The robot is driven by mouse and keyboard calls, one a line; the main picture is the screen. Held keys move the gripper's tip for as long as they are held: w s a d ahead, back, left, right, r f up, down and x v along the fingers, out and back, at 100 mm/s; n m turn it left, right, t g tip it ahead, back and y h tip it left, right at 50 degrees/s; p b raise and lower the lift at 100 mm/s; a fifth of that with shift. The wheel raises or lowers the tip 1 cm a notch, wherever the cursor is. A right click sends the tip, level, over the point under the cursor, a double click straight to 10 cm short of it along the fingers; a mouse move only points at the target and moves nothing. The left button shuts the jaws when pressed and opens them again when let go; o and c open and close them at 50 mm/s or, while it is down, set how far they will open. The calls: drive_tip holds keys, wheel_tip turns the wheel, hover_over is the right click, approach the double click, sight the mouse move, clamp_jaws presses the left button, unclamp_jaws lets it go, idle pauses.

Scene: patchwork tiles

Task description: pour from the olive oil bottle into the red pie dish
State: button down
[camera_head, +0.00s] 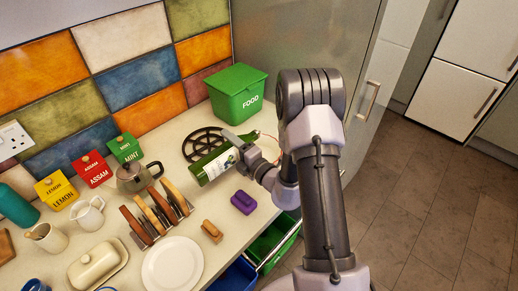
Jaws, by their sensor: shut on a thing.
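The olive oil bottle (214,163) is green with a pale label. It is tipped well over, close to lying flat, in front of a black trivet. My gripper (241,153) is shut on it from the right. The view does not show clearly whether the bottle is clear of the counter, and no flow of oil can be made out. The red pie dish is not clearly seen. A thin reddish edge just right of my gripper may be its rim, with the rest hidden behind my arm.
A green FOOD bin (238,93) stands behind. The black trivet (190,148) lies left of it. A metal teapot (134,177), a toast rack (156,213), a white plate (172,264) and a purple sponge (244,202) are on the counter. An open drawer with bins (272,242) is below.

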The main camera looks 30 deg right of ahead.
drive_tip(key=shift+f+m+p, duration=0.1)
drive_tip(key=shift+m+p, duration=0.6)
idle(2.0)
